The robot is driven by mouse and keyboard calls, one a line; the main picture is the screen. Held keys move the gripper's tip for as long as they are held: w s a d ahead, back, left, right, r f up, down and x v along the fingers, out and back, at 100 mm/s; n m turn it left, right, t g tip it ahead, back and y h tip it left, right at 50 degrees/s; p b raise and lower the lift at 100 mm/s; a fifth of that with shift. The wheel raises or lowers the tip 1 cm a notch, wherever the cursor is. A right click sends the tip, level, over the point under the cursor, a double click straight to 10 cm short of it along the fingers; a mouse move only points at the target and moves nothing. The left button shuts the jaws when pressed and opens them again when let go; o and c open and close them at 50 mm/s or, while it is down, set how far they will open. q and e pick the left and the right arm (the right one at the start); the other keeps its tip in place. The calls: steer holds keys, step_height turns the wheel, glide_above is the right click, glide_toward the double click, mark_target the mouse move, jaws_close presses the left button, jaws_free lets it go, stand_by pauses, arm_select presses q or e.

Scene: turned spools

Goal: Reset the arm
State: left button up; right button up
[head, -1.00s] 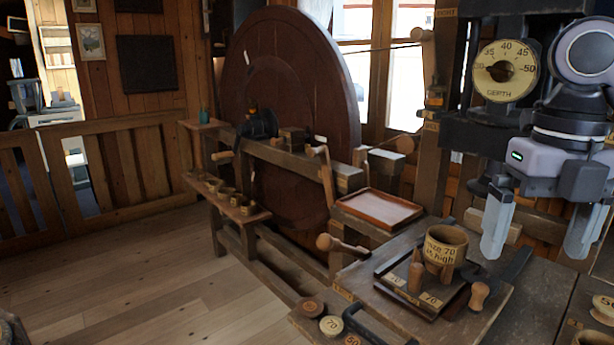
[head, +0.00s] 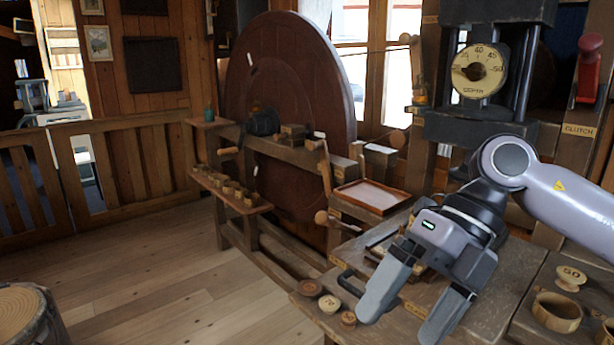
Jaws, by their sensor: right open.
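My right gripper (head: 412,308) is open, with its two pale fingers apart and nothing seen between them. It hangs over the front of the wooden workbench (head: 340,252), fingers pointing down and to the left. My arm comes in from the right edge. The gripper and wrist hide most of the middle of the bench, including the cup and the dark tray there. My left gripper is not in view.
Small wooden discs (head: 329,304) lie at the bench's front left corner. A shallow reddish tray (head: 372,196) sits behind. A spool marked 50 (head: 570,279) and a wooden ring (head: 557,312) stand at right. A dial (head: 479,70) and red clutch lever (head: 588,68) are behind the arm.

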steer(key=s+a+m+g+y, duration=0.2)
steer(key=s+a+y, duration=0.1)
steer(key=a+y, duration=0.8)
steer(key=w+d+f+m+t+h, duration=0.2)
steer(key=w+d+f+m+t, duration=0.3)
steer(key=m+t, duration=0.75)
steer(key=w+d+f+m+t+h, duration=0.2)
steer(key=w+d+f+m+t, duration=0.15)
steer(key=f+m+t, duration=0.6)
steer(key=s+d+f+m+g+h, duration=0.2)
steer(key=s+d+f+m+h, duration=0.1)
steer(key=f, duration=0.4)
steer(key=s+d+f+m+g+h+p, duration=0.1)
steer(key=s+d+f+m+g+h, duration=0.1)
steer(key=s+d+f+m+h, duration=0.2)
steer(key=s+d+f+m+g+h, duration=0.2)
steer(key=s+d+f+m+h, duration=0.2)
steer(key=s+f, duration=0.4)
step_height(320, 180, down, 4)
steer(key=shift+d+f+m+h, duration=0.25)
steer(key=shift+m+h, duration=0.05)
steer(key=shift+m, duration=0.5)
